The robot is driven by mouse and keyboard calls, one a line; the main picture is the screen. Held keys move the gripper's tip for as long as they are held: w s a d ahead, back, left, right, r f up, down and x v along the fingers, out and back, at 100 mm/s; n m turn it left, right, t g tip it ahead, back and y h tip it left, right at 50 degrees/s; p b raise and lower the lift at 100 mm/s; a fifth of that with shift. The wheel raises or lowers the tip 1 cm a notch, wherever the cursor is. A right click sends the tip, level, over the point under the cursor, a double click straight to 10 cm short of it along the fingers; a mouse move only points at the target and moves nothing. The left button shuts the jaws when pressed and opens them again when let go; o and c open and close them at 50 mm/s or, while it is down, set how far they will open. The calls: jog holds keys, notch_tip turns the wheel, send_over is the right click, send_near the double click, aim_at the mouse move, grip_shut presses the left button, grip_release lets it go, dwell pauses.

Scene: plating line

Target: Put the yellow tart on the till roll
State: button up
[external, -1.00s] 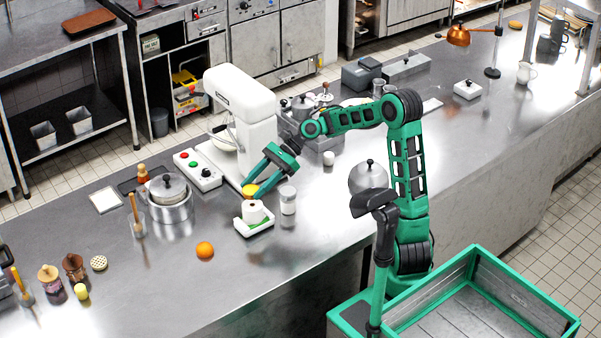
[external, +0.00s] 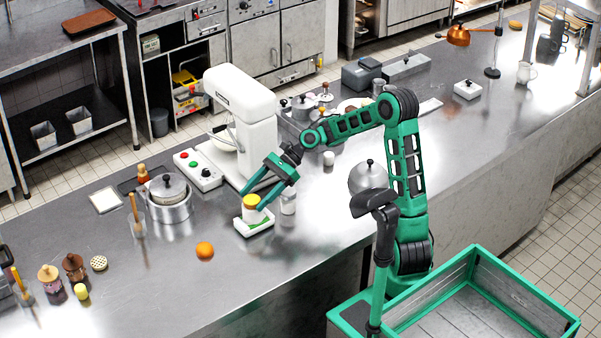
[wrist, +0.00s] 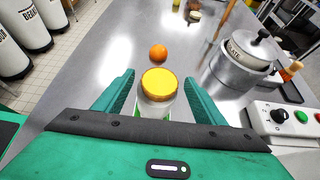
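The yellow tart (external: 251,201) sits on top of the white till roll (external: 252,215), which stands upright in a white and green tray (external: 248,230). In the wrist view the tart (wrist: 159,83) covers most of the roll's top, with the pale side of the roll (wrist: 157,107) showing below it. My gripper (external: 254,201) is open around the tart. In the wrist view a gap shows between each finger and the tart.
A glass jar (external: 288,201) stands close to the right of the roll. The white stand mixer (external: 240,105) and a control box (external: 198,170) are behind. An orange (external: 205,250) lies in front left, with clear counter around it.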

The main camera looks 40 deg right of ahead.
jog(key=v, duration=1.2)
jog(key=shift+r, duration=0.1)
jog(key=shift+s, duration=0.1)
